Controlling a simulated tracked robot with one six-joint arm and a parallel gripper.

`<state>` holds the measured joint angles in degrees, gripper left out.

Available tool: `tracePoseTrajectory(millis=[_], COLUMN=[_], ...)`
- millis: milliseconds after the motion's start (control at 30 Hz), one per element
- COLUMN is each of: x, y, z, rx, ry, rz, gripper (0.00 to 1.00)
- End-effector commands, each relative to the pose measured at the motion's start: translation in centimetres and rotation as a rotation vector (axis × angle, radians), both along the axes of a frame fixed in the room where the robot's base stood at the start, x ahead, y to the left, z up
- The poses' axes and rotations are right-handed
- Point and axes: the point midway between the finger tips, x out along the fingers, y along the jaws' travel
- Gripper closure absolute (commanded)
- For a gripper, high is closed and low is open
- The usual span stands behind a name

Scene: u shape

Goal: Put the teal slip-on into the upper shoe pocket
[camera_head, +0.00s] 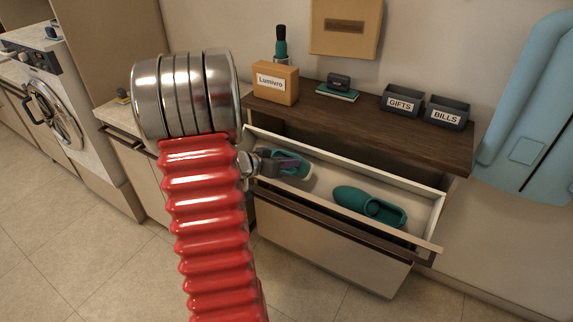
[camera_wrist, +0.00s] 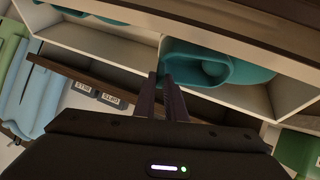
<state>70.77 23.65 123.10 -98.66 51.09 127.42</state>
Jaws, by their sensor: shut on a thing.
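Two teal slip-ons show at the open white-walled drawer (camera_head: 440,222). One slip-on (camera_head: 300,173) is at the drawer's left end, partly hidden by my gripper (camera_head: 288,163). My gripper is shut on this slip-on; in the wrist view the fingers (camera_wrist: 168,82) meet the rim of the slip-on (camera_wrist: 205,68), its opening facing the camera. I cannot tell whether it touches the drawer floor. The other slip-on (camera_head: 370,206) lies in the drawer's right part, apart from my gripper. I cannot pick out a shoe pocket for certain.
The dark cabinet top (camera_head: 365,125) overhangs the drawer's back. It bears an orange Lumivro box (camera_head: 275,82), GIFTS (camera_head: 402,100) and BILLS (camera_head: 447,112) bins. A pale blue panel-like thing (camera_head: 530,125) is at right. A washing machine (camera_head: 60,115) stands left. Floor in front is clear.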

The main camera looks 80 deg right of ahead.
Motion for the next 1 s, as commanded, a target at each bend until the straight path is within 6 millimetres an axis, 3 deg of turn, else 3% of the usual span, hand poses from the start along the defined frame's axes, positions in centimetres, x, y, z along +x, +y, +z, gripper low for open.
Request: tracePoseTrajectory(millis=[533, 567, 800, 1000], x=[-0.5, -0.5, -0.4, -0.5], y=[-1.1, -1.1, -1.1, -1.1], z=[-1.5, -1.5, -1.5, -1.5], rx=[-0.001, -0.001, -0.001, -0.001], ry=[0.000, 0.000, -0.001, -0.001], rz=[0.000, 0.000, 0.001, 0.000], gripper=[1.00, 0.88, 0.71, 0.68])
